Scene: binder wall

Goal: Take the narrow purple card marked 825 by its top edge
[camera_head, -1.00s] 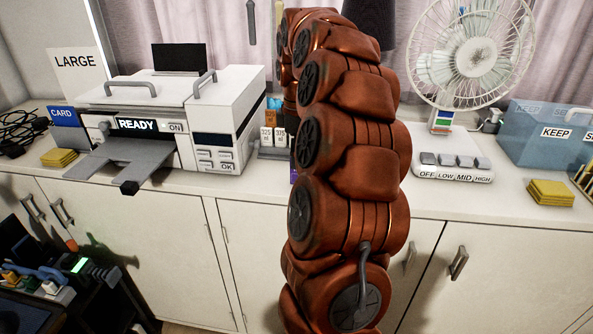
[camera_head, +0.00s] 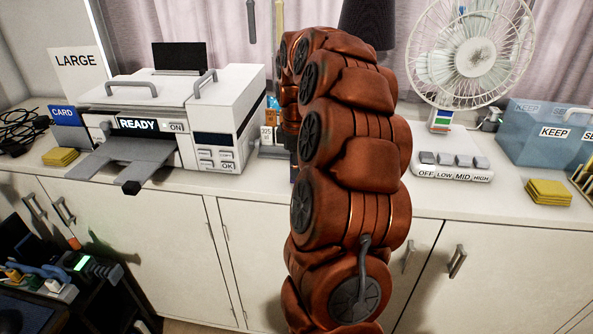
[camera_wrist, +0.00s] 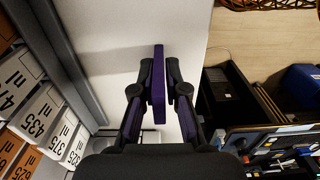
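The narrow purple card (camera_wrist: 158,85) stands out edge-on in the middle of the wrist view. No 825 mark can be read on it from this angle. My gripper (camera_wrist: 160,78) has one dark fingertip on each side of the card, close against its faces, and appears shut on it. The finger links also show purple strips. In the head view my copper-coloured arm hides the gripper and most of the card's place.
Labelled boxes (camera_wrist: 40,110) stand in a row at the wrist view's left. The pale counter (camera_wrist: 185,25) is bare beside the card. In the head view a printer marked READY (camera_head: 170,115) stands left of my arm, a fan (camera_head: 472,60) right.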

